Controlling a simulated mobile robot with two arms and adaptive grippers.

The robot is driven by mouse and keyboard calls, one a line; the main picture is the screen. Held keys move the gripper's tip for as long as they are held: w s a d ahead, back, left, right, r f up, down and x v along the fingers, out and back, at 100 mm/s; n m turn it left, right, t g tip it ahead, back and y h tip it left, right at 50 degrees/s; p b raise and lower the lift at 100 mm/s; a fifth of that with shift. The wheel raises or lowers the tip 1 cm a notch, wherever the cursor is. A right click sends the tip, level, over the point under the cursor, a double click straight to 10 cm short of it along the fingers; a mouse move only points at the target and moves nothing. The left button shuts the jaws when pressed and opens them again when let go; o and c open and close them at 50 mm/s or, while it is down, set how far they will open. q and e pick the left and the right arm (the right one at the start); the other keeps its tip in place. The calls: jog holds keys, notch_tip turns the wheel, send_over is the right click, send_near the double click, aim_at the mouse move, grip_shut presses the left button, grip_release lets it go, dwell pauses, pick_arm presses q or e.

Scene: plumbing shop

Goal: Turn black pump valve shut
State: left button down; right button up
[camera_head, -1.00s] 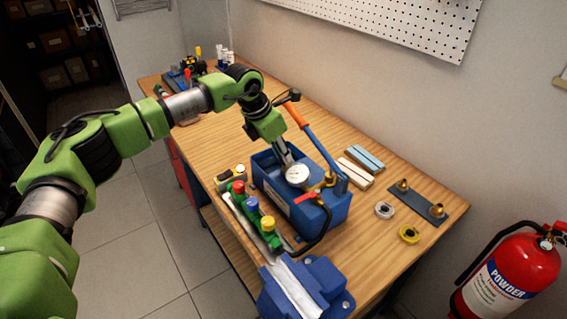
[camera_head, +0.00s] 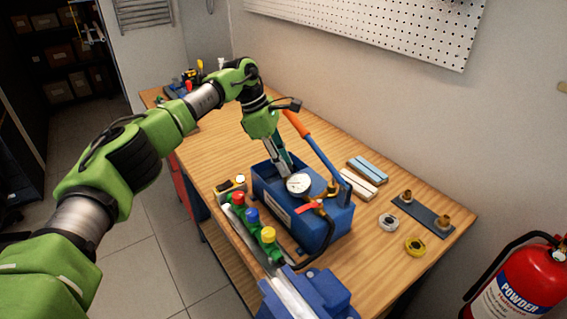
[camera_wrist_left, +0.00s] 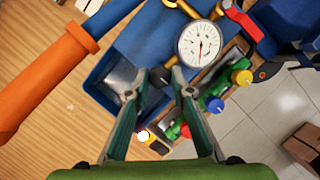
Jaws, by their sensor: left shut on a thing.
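The blue test pump (camera_head: 318,235) stands on the wooden workbench, with a white-faced gauge (camera_head: 298,183) on top. My left gripper (camera_head: 283,171) reaches down behind the gauge in the head view. In the left wrist view its two fingertips (camera_wrist_left: 159,77) close around the small black pump valve (camera_wrist_left: 159,76), between the gauge and the open tank. The valve is hidden in the head view, and its turn angle cannot be told. A red lever (camera_head: 308,208) sits beside the gauge; it also shows in the left wrist view (camera_wrist_left: 246,20). My right gripper is not in view.
The pump's orange-gripped handle (camera_head: 296,123) rises close beside my gripper. A manifold with red, blue and yellow knobs (camera_head: 252,215) and a blue vise (camera_head: 310,293) are at the bench's front. Tape rolls (camera_head: 414,246) lie to the right. A fire extinguisher (camera_head: 515,285) stands beyond.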

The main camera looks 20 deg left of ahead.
pick_arm(q)
jog(key=shift+w+r, duration=0.1)
jog(key=shift+r, duration=0.05)
dwell(0.4)
jog(key=c, duration=2.1)
grip_release()
jog(key=v, duration=1.2)
